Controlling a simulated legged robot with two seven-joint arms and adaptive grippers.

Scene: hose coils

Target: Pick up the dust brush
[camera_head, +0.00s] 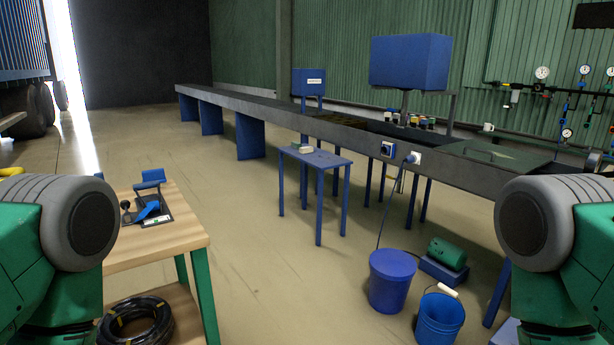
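I cannot make out a dust brush for certain. A small pale block-like item (302,148) lies on the small blue table (325,159) in the middle; it is too small to tell what it is. Blue and black items (148,210) lie on the wooden workbench (185,240) at the left, and their kind is unclear. Only the green and grey links of my two arms show at the left and right edges. Neither gripper is in view.
A coiled black hose (135,322) lies on the workbench's lower shelf. A lidded blue bucket (391,282), an open blue bucket (440,318) and a green motor (447,253) stand at the lower right. A long grey conveyor (270,110) runs behind. Floor between bench and buckets is clear.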

